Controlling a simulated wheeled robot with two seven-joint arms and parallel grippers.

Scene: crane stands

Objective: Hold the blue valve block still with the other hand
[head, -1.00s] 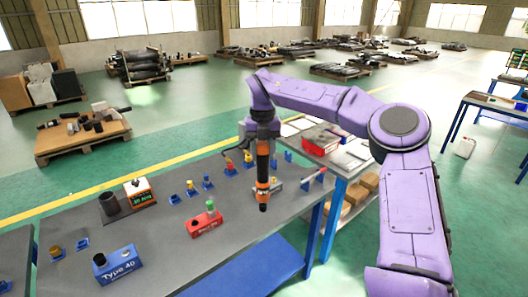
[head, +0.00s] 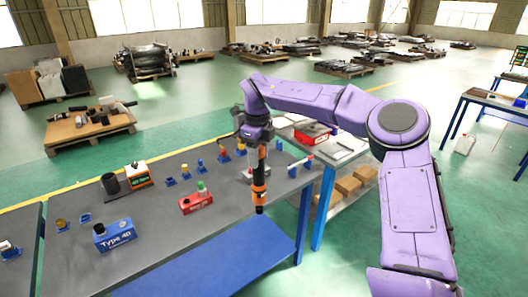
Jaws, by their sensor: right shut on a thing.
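The blue valve block (head: 115,236), marked "Type 40", stands on the grey table at the front left, with a dark round port on top. No gripper touches it. My right gripper (head: 257,143) is at the table's right part, well to the right of the block. It is shut on an orange and black tool (head: 259,188), which hangs roughly upright with its tip in front of the table's near edge. The exact grip is small and partly hidden. My left gripper is not in view.
A red block (head: 196,202) with a green knob lies between the valve block and the tool. A dark cup (head: 110,183) and an orange-black display box (head: 139,175) stand behind. Several small blue holders line the back. A side table (head: 345,150) stands right.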

